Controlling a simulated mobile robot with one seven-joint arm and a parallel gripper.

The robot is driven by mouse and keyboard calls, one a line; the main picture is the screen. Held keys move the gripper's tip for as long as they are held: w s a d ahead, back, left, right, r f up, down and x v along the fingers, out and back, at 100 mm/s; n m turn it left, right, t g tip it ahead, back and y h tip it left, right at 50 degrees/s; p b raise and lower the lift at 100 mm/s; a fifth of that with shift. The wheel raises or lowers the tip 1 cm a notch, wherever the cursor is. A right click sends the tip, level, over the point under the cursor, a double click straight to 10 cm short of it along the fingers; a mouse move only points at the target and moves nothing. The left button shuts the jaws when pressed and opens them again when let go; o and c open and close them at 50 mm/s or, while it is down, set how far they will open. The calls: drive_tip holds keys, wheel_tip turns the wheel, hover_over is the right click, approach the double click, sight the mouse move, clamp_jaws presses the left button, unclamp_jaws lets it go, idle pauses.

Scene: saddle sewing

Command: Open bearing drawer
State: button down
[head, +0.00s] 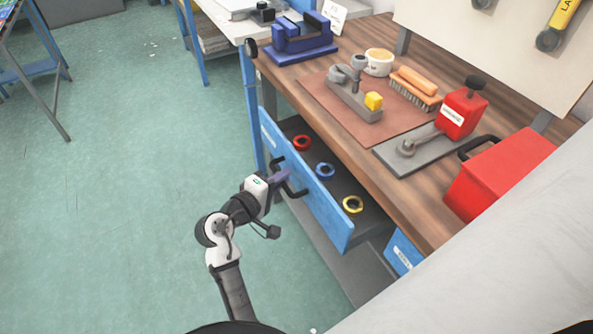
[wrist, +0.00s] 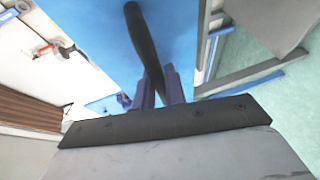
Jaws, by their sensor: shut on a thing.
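The blue bearing drawer (head: 325,207) stands pulled out from under the workbench in the head view. Inside it lie a red ring (head: 302,143), a blue ring (head: 324,170) and a yellow ring (head: 352,204), spaced apart. My gripper (head: 283,176) is at the drawer's front, shut on its black handle (head: 296,192). In the wrist view the dark handle (wrist: 146,45) runs down between the purple fingers of my gripper (wrist: 160,88), in front of the blue drawer face (wrist: 100,35). The lower ends of the fingers are hidden behind the dark gripper body.
The wooden workbench (head: 290,80) above the drawer carries a blue vise (head: 302,40), a brush (head: 414,88), a red press (head: 462,110) and a red toolbox (head: 505,172). Another blue drawer front (head: 403,252) shows at lower right.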

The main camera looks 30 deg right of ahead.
drive_tip(key=a+p, duration=0.1)
drive_tip(key=a, duration=1.3)
drive_tip(key=shift+w+a+p, duration=0.25)
drive_tip(key=shift+w+p, duration=0.05)
drive_tip(key=shift+w, duration=0.15)
drive_tip(key=c, duration=1.5)
unclamp_jaws()
drive_tip(key=shift+o, duration=0.2)
drive_tip(key=b+v, duration=0.1)
drive_tip(key=v, duration=1.2)
drive_tip(key=shift+a+b, duration=0.3)
drive_tip(key=shift+a, duration=0.1)
drive_tip(key=shift+s+r, duration=0.1)
drive_tip(key=shift+s, duration=0.05)
